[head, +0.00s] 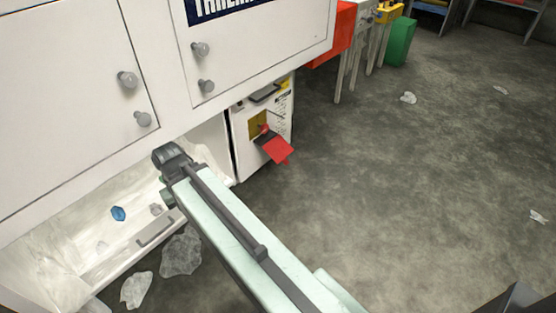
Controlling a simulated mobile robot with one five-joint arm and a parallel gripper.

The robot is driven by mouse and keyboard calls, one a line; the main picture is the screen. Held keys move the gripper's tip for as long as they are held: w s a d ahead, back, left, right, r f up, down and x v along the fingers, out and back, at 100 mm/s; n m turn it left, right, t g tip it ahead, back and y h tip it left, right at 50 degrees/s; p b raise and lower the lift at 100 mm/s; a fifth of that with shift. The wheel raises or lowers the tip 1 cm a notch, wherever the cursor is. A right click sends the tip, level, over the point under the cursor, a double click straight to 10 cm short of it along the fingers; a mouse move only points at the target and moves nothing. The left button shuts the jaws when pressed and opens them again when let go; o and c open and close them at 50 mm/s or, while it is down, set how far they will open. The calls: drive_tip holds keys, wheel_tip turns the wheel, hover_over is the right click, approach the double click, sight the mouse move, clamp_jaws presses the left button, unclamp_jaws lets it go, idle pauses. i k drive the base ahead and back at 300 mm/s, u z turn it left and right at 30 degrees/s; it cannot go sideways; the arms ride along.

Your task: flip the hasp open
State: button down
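A white cabinet box (240,150) stands low beneath the right end of the white cupboard. On its front is a small yellow-brown plate (257,123), with a red flap or tag (275,149) sticking out below it. A thin dark bar (276,115) shows beside the plate. These parts are too small to tell which is the hasp or how it sits. My pale green arm reaches up from the bottom, its dark end joint left of the box and apart from it in the picture. My gripper's fingers do not show.
White cupboard doors with grey knobs (128,80) overhang the left. A pale open tray or drawer (150,250) lies below, holding a blue scrap (118,213). Crumpled clear sheets (181,252) lie on the floor. A green bin (400,42) stands behind. The grey floor at right is mostly clear.

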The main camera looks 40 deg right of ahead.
sight(277, 148)
drive_tip(key=u, duration=1.55)
drive_tip(key=k, duration=1.55)
drive_tip(key=z, duration=1.15)
drive_tip(key=i, duration=1.5)
